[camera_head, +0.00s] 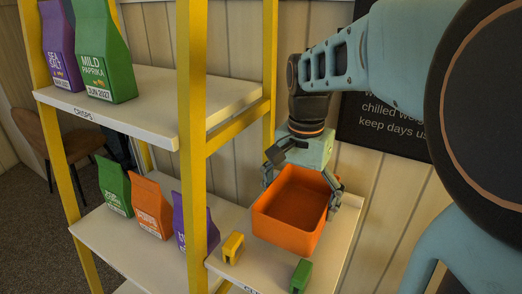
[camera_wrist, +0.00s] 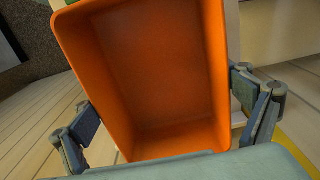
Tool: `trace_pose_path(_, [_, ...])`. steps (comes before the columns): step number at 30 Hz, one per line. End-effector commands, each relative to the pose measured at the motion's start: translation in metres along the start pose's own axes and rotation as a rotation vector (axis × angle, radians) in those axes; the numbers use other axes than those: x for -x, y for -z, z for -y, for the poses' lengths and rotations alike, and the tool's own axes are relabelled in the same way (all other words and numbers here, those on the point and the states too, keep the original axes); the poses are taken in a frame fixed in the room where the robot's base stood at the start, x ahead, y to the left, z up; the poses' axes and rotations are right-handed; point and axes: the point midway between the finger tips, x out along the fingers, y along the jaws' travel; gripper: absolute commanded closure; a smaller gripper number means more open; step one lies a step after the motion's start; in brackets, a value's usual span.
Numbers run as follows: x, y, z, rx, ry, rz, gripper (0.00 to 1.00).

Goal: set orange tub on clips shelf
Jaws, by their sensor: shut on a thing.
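The orange tub (camera_head: 285,229) is an open, empty box in the right part of the head view. My gripper (camera_head: 302,187) is shut on it, with one finger at its left side and one at its right side. In the wrist view the tub's inside (camera_wrist: 150,80) fills the middle, between the fingers. The tub is over or on the lower right white shelf (camera_head: 339,247), whose front label is mostly cut off. A yellow clip (camera_head: 232,248) and a green clip (camera_head: 300,276) are on that shelf, in front of the tub. I cannot tell whether its base touches the shelf.
A yellow post (camera_head: 191,130) stands left of the tub. An upper shelf labelled CRISPS (camera_head: 155,118) holds purple and green bags (camera_head: 104,55). A lower left shelf (camera_head: 125,243) holds green, orange and purple bags. A dark sign (camera_head: 385,125) hangs on the wall behind my arm.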

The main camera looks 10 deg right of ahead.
Motion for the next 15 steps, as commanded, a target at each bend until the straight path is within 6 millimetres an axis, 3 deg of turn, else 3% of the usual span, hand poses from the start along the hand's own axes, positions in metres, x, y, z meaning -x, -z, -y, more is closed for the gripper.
trace_pose_path(6, [-0.026,0.0,0.0,0.0,-0.001,0.001,0.36])
trace_pose_path(15, [-0.028,0.0,0.0,0.0,0.0,0.0,0.36])
